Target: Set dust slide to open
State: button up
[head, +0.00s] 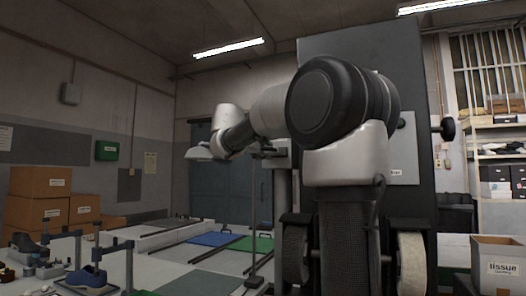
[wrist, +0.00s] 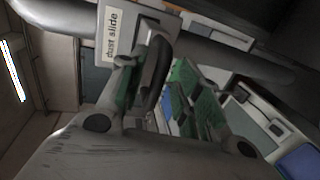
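The dust slide shows in the wrist view as a grey plate with a "dust slide" label (wrist: 112,35) and a dark upright handle (wrist: 156,65). My gripper (wrist: 158,78) has its fingers spread, with green pads on their inner sides. The left finger is close beside the handle, and the right finger stands apart to the right. The handle appears between the fingers; I cannot tell whether either touches it. In the head view my arm reaches left and away, and the slide and fingertips cannot be made out there.
A grey pipe runs across the top of the wrist view. In the head view a bench (head: 205,251) with green and blue mats, posts and a blue shoe (head: 87,277) spreads at lower left. Cardboard boxes (head: 38,182) stand far left; a tissue box (head: 498,265) is lower right.

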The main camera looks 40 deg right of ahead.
jog(key=v, duration=1.2)
dwell(0.3)
